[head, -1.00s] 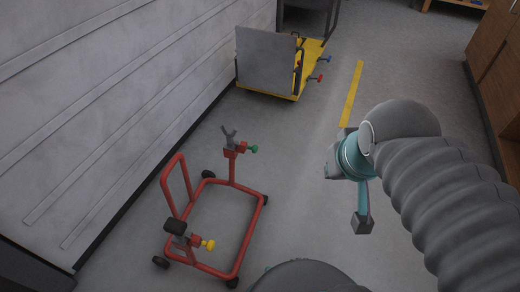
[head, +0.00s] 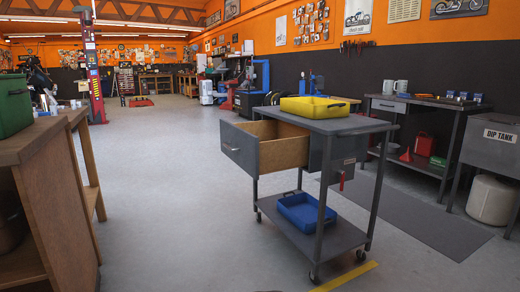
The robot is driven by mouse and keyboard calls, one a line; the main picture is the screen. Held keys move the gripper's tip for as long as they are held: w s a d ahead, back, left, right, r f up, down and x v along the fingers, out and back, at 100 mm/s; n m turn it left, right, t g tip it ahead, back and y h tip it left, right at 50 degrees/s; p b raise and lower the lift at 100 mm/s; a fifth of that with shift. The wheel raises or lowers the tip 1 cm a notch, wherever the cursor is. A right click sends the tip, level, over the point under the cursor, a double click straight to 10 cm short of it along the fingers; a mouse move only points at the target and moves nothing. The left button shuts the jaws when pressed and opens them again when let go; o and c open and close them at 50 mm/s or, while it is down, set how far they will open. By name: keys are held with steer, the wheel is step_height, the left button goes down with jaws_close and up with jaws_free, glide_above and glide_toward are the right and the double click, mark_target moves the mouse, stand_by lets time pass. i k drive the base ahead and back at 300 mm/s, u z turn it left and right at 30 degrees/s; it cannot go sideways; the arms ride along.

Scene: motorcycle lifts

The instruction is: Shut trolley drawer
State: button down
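The grey trolley (head: 345,127) stands on casters right of the middle in the head view. Its drawer (head: 236,147) is pulled far out toward the left, with a grey front, a small handle and a light wooden side. The inside of the drawer is mostly hidden by its side wall. My gripper is not in view now, so I cannot see its place relative to the drawer.
A yellow tray (head: 311,106) sits on the trolley top and a blue tray (head: 302,209) on its lower shelf. A wooden bench (head: 62,145) stands at left. A dip tank (head: 489,148) and workbench (head: 442,104) stand at right. The floor left of the drawer is clear.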

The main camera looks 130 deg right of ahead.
mark_target(259, 148)
steer(key=z, duration=3.8)
steer(key=i, duration=1.7)
steer(key=z, duration=0.6)
steer(key=i, duration=0.5)
steer(key=z, duration=0.2)
